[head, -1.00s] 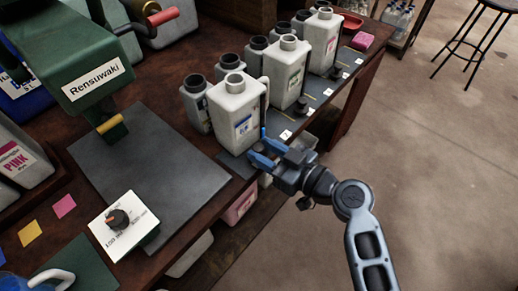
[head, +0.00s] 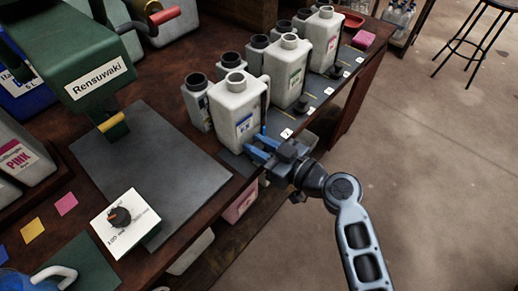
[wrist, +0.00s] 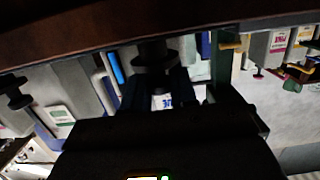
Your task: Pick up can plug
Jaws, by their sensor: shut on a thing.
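My gripper (head: 260,149) is at the front edge of the bench, its blue fingers in front of the nearest white can with a blue label (head: 245,124). It is shut on a small black can plug (wrist: 155,62), seen as a dark knob in the wrist view. In the head view the fingers and can hide this plug. The near can stands upright with an open neck. Other black plugs (head: 302,105) sit on the dark strip beside the cans behind; one (wrist: 17,96) also shows at the left of the wrist view.
Several white and grey cans (head: 291,75) stand in rows along the bench edge. A green machine (head: 90,65) overhangs a grey plate (head: 150,165) at the left. A white dial box (head: 125,222) sits in front. The floor (head: 430,170) at the right is clear, with a stool beyond.

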